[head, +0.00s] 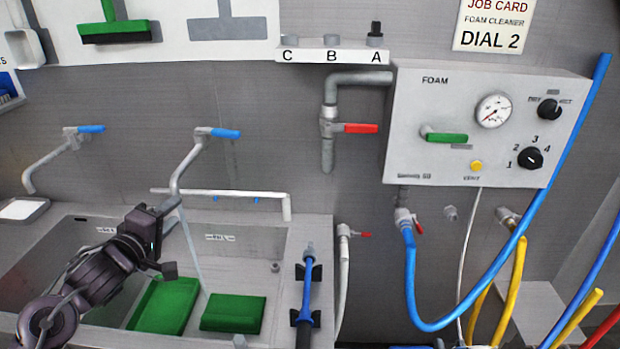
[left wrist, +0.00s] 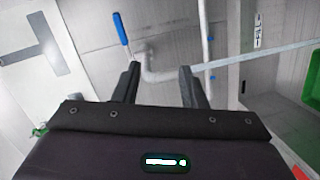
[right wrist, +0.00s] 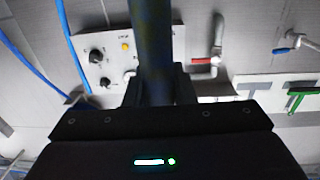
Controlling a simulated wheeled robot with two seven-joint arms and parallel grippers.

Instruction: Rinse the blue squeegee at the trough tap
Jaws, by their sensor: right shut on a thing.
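The right trough tap, with its blue lever (head: 225,133), has a grey spout (head: 180,172). A thin stream of water (head: 193,245) falls from it into the trough (head: 275,232). My left gripper (head: 174,238) is beside the spout, above the trough. In the left wrist view its fingers (left wrist: 158,85) are apart with nothing between them, and the blue lever (left wrist: 121,28) and pipe show beyond. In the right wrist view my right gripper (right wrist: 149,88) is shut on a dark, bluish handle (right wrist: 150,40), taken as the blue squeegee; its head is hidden. The right gripper is outside the head view.
Two green blocks (head: 165,305) lie in the trough. A second tap with a blue lever (head: 90,129) is at left. A blue lance (head: 307,290) stands in clips right of the trough. The foam panel (head: 480,125) and hanging blue hose (head: 412,290) are further right.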

